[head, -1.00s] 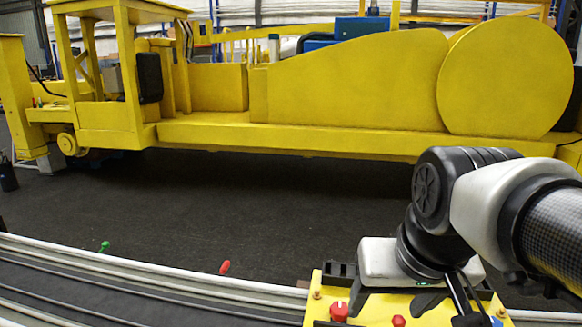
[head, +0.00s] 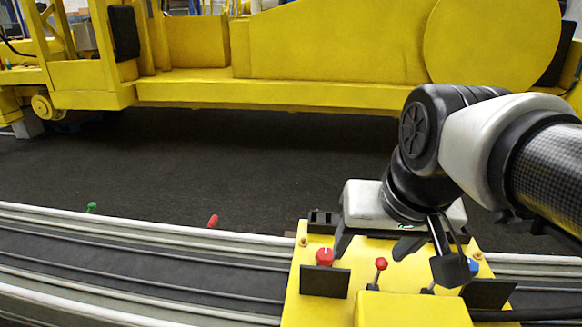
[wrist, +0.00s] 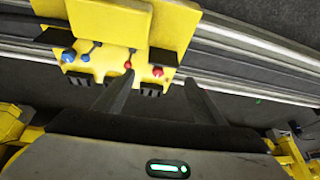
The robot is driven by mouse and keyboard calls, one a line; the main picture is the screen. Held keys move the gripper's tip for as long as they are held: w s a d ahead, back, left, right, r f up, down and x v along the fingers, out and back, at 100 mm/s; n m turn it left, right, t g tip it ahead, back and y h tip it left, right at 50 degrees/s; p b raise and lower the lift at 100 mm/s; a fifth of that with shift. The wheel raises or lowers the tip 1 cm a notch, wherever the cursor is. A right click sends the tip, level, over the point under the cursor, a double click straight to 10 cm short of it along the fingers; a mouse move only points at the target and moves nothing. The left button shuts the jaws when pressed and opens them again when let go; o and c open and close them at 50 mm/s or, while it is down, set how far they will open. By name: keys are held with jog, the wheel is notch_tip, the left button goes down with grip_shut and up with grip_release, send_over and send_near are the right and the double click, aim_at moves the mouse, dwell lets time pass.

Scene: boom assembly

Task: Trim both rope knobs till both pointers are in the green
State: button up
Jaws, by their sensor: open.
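A yellow control panel (head: 310,240) stands at the bottom right of the head view. A red knob (head: 325,257) with a light mark sits on its left and a blue knob (head: 473,266) on its right. The wrist view also shows the red knob (wrist: 157,71) and the blue knob (wrist: 68,56). My gripper (head: 375,248) is open and empty above the panel's far edge. In the wrist view the red knob appears between the fingertips (wrist: 158,77), apart from them. Dark plates (head: 325,282) stand by the knobs; their faces, any pointers and green zones cannot be read.
A red-topped lever (head: 381,265) stands between the knobs, with more levers near the blue knob. Grey rails (head: 130,265) run along the front, with green (head: 91,207) and red (head: 213,221) handles beyond. A large yellow machine (head: 330,45) stands behind open dark floor.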

jog(key=w+m+g+b, duration=0.2)
jog(key=w+m+b, duration=0.15)
jog(key=w, duration=0.75)
jog(key=m+g+b, duration=0.3)
jog(key=m+b, duration=0.3)
jog(key=m, duration=0.1)
send_over(326, 254)
notch_tip(326, 254, down, 13)
jog(key=shift+n, duration=0.25)
notch_tip(326, 254, down, 17)
jog(key=b, duration=0.3)
jog(key=shift+w+f, duration=0.1)
jog(key=c, duration=1.1)
jog(key=shift+o, duration=0.2)
jog(key=shift+r+n+p, duration=0.2)
jog(key=shift+n+p, duration=0.6)
jog(key=shift+n, duration=0.1)
jog(key=shift+f+n+p, duration=0.2)
jog(key=shift+n+p, duration=0.1)
jog(key=shift+n, duration=0.9)
